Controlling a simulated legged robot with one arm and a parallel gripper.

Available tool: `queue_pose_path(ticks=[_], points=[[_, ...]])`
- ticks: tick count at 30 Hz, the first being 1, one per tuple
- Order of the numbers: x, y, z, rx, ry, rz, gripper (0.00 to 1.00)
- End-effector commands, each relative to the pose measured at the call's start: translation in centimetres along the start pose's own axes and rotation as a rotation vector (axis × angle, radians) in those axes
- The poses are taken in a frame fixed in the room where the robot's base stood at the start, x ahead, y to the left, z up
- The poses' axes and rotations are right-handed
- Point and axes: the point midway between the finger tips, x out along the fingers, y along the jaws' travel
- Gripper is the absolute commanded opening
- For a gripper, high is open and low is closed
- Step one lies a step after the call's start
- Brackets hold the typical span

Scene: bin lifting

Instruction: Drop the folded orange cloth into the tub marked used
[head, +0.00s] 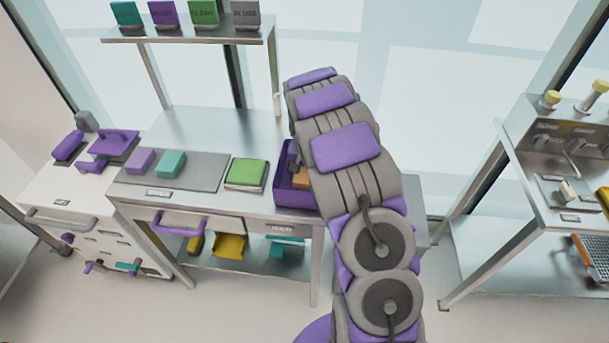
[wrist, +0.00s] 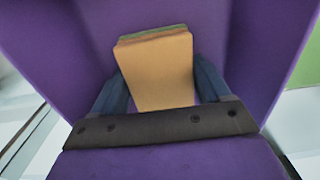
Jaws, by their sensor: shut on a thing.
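The folded orange cloth (wrist: 155,75) is between the two fingers of my gripper (wrist: 157,68), which is shut on it. In the head view a small part of the orange cloth (head: 301,179) shows beside my arm. A purple tub (head: 282,190) stands at the right end of the bench, and its walls surround the cloth in the wrist view (wrist: 60,45). The cloth is inside or just over the tub; its contact with the floor is unclear. A thin greenish edge shows at the cloth's far end. No marking on the tub is readable. My arm hides the tub's right side.
A green folded cloth (head: 246,173) lies left of the tub. Purple (head: 140,160) and teal (head: 171,164) blocks sit on a grey mat (head: 205,173). Several coloured holders stand on the shelf (head: 190,35) above. Another bench (head: 560,205) stands at the right.

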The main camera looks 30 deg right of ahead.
Motion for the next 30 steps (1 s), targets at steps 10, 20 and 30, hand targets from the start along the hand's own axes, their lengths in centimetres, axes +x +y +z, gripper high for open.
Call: queue_pose_path(ticks=[10, 20, 30], points=[[0.25, -0.11, 0.06, -0.001, 0.001, 0.001, 0.48], [0.26, 0.03, -0.01, -0.001, 0.000, 0.000, 1.00], [0.30, -0.01, 0.02, -0.001, -0.001, 0.001, 1.00]])
